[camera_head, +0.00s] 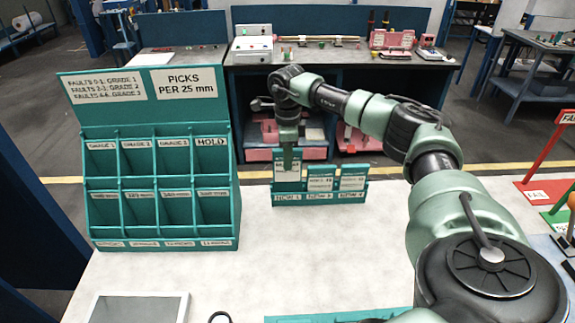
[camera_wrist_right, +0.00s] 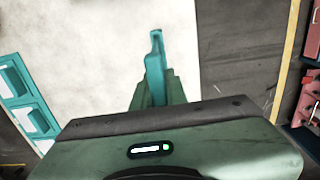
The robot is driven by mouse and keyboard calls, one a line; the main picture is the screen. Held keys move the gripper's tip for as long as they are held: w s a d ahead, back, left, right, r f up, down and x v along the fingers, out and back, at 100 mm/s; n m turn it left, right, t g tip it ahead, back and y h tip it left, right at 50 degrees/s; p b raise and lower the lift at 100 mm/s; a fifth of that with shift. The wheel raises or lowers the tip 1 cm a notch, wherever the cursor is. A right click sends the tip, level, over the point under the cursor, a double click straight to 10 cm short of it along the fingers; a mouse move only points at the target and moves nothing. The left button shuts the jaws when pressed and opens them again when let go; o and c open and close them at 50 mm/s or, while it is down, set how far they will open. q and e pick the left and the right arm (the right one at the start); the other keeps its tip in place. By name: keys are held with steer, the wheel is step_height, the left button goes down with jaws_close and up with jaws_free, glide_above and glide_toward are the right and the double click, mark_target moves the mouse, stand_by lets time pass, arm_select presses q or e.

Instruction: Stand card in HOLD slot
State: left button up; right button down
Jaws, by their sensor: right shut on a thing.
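My right gripper (camera_head: 288,158) reaches over the far part of the table and points down. It is shut on a teal card (camera_head: 288,180) at the left end of a small teal card holder (camera_head: 320,198). I cannot tell whether the card still touches the holder. In the right wrist view the card (camera_wrist_right: 156,65) shows nearly edge-on between the fingers. The HOLD slot (camera_head: 212,158) is the top right compartment of the teal rack on the left; it looks empty. My left gripper is out of view.
Two other cards with white labels stand in the holder, right of my gripper (camera_head: 320,180). A tablet-like panel (camera_head: 138,308) lies at the near left. A red sign (camera_head: 550,150) stands at the right. The table between rack and holder is clear.

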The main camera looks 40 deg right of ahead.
steer(key=shift+r, duration=0.6)
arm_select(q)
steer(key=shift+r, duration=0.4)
arm_select(e)
steer(key=shift+f, duration=0.1)
